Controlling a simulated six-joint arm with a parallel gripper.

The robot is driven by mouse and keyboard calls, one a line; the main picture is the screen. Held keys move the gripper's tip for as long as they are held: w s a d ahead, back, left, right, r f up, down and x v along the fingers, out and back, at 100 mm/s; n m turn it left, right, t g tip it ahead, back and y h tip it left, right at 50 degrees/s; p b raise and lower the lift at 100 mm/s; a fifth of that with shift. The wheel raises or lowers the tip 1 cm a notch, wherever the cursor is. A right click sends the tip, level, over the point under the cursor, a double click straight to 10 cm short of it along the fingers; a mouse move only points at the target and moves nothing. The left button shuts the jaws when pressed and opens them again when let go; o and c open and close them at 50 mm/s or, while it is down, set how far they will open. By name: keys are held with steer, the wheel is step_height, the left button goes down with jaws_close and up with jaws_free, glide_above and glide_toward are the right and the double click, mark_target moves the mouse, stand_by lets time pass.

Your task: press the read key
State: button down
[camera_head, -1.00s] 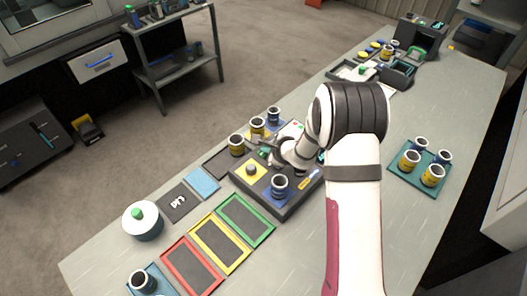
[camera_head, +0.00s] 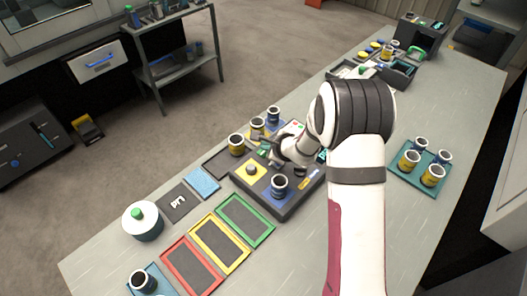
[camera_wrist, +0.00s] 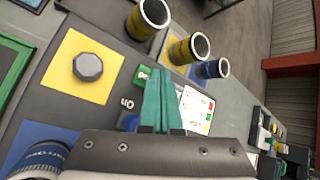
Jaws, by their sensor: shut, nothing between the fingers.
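A dark device (camera_head: 264,201) stands mid-bench. Its top has a yellow square with a grey knob (camera_wrist: 88,67) and a blue square under a dark-rimmed cup (camera_head: 280,186). A green key (camera_wrist: 142,76) shows in the wrist view just left of my fingers, with white marks beside it. A blue key-like part (camera_wrist: 131,122) is partly hidden by my gripper. I cannot read which one is the read key. My gripper (camera_wrist: 159,74) is shut and empty, its teal fingers over the device beside the green key; contact cannot be told.
Several yellow and blue cups stand behind the device, including a yellow one (camera_head: 236,144). A white card or screen (camera_wrist: 195,111) with coloured marks lies right of my fingers. Red, yellow and green trays (camera_head: 266,234) lie in front. A teal tray (camera_head: 397,171) of cups stands right.

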steer(key=shift+r, duration=2.55)
steer(key=shift+r, duration=0.1)
steer(key=s+a+r+n+g+y, duration=0.1)
steer(key=s+a+r+n+y, duration=0.1)
steer(key=s+a+r+n, duration=0.3)
steer(key=s+a+r+n+g+y, duration=0.1)
steer(key=s+r+n+y, duration=0.15)
steer(key=s+r, duration=0.45)
steer(key=s+d+f+n+g+h, duration=0.1)
steer(key=s+d+n+g+h, duration=0.2)
steer(key=s, duration=1)
steer(key=s+d+f+n+g+h, duration=0.1)
steer(key=s+d+n+g+h, duration=0.2)
steer(key=s+d, duration=0.4)
steer(key=s+n+h, duration=0.1)
steer(key=s+n, duration=0.1)
steer(key=s, duration=0.5)
steer(key=shift+s, duration=0.2)
